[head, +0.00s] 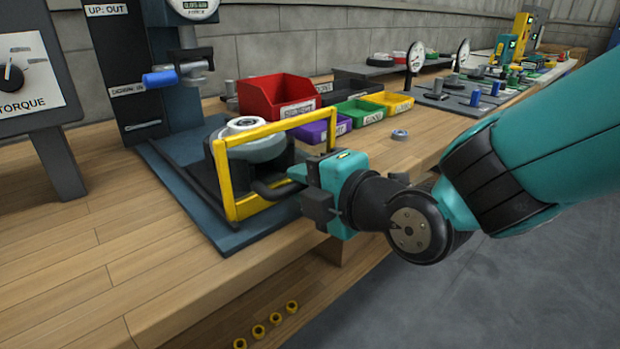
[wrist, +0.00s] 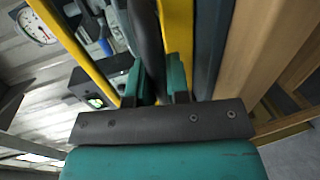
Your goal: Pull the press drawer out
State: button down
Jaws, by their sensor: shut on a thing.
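The press stands at the left of the head view, with a dark column (head: 116,70) and a blue-grey base plate (head: 232,240). A yellow frame (head: 229,190) stands upright at its front. Behind the frame, a black block carries a round grey part with a white ring (head: 246,123). A dark bar handle (head: 272,190) sticks out through the frame. My gripper (head: 288,184) is shut on this handle at its right end. In the wrist view the handle (wrist: 147,40) runs between the teal fingers (wrist: 163,85). The drawer body is mostly hidden behind the frame.
A blue-gripped lever (head: 160,79) is on the press, beside labels reading "UP: OUT" and apparently "DOWN: IN". A red bin (head: 270,97) and purple, green and yellow bins stand behind. Bare bench top (head: 120,250) lies in front.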

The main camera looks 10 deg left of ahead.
jog(key=c, duration=1.1)
grip_release()
